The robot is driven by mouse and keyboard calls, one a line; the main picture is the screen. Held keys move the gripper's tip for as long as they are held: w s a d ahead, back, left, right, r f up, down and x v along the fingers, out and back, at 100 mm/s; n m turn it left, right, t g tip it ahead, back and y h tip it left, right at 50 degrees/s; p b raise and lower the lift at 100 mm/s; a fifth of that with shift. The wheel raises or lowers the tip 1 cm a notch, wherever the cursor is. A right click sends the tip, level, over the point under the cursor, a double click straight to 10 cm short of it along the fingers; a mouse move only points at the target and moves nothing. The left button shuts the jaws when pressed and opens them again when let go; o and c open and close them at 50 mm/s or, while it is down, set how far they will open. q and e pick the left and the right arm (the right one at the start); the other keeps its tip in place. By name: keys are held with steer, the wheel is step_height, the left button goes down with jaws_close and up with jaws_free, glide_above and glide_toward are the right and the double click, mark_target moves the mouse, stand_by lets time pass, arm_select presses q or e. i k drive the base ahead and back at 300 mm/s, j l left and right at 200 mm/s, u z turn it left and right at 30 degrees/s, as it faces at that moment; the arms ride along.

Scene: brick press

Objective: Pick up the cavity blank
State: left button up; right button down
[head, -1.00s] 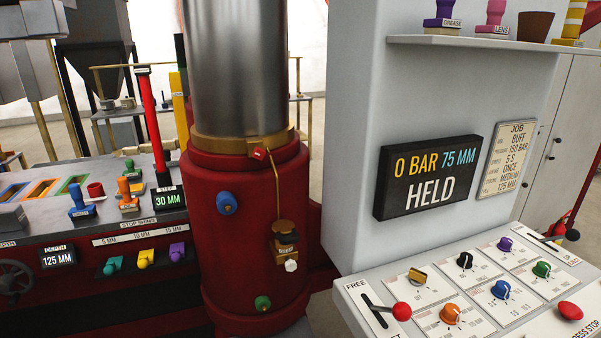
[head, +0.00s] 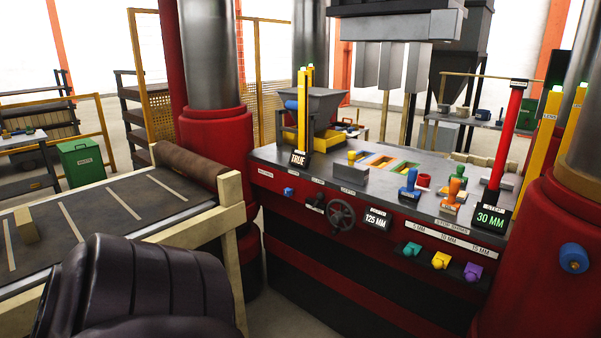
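I cannot tell for certain which thing is the cavity blank. On the press table (head: 285,155) a grey block (head: 350,178) with a yellow knob sits near the front edge. Neither of my grippers shows in the head view. A dark ribbed form, apparently part of my arm, covers the lower left.
A conveyor (head: 110,222) with a tan brick (head: 27,226) runs along the left. Red columns (head: 215,140) flank the table. The press head (head: 395,22) hangs above it. A handwheel (head: 341,215) and stop shims (head: 441,260) sit on the table's front.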

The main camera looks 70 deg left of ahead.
mark_target(349, 172)
steer(key=u, duration=1.35)
steer(key=i+l+u, duration=0.1)
steer(key=u, duration=0.45)
steer(key=i+j, duration=0.1)
steer(key=i, duration=0.2)
steer(key=i+z, duration=0.15)
steer(key=i, duration=0.2)
